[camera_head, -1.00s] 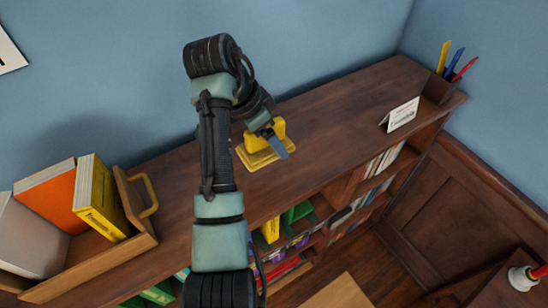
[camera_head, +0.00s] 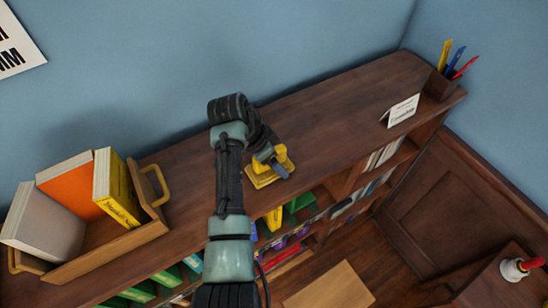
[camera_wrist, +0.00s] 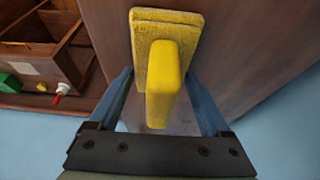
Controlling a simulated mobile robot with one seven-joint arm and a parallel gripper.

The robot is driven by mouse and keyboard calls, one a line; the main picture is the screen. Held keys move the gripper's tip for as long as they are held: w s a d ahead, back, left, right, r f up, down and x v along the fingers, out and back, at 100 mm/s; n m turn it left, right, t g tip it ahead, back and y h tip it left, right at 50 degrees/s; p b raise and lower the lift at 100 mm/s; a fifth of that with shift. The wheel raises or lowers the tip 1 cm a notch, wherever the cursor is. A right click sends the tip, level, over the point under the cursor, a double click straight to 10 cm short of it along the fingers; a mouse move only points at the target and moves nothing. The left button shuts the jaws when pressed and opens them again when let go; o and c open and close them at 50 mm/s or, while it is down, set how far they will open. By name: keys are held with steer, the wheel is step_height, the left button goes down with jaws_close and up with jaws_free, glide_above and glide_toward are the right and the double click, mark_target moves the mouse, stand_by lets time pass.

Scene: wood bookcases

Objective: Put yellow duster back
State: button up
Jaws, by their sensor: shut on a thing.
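The yellow duster (camera_head: 262,181) is on top of the wood bookcase, in the middle of the head view. It has a flat base and a raised yellow handle. The duster also shows in the wrist view (camera_wrist: 143,22), its handle (camera_wrist: 163,82) between my two blue fingers. My gripper (camera_head: 276,164) is shut on the handle, above the base. In the wrist view my gripper (camera_wrist: 162,108) has a finger on each side of the handle. I cannot tell whether the base touches the bookcase top or is slightly above it.
A wooden book carrier (camera_head: 118,243) with several books stands at the left on the bookcase top (camera_head: 330,112). A small white sign (camera_head: 403,110) and a pen holder (camera_head: 440,85) stand at the right end. The top between duster and sign is clear. A bell (camera_head: 517,269) is at lower right.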

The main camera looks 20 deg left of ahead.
steer(key=o, duration=1)
steer(key=shift+s+a+r, duration=0.1)
steer(key=shift+a+r, duration=0.05)
steer(key=shift+r, duration=0.4)
steer(key=b+v, duration=0.2)
steer(key=v, duration=0.9)
steer(key=shift+s, duration=0.15)
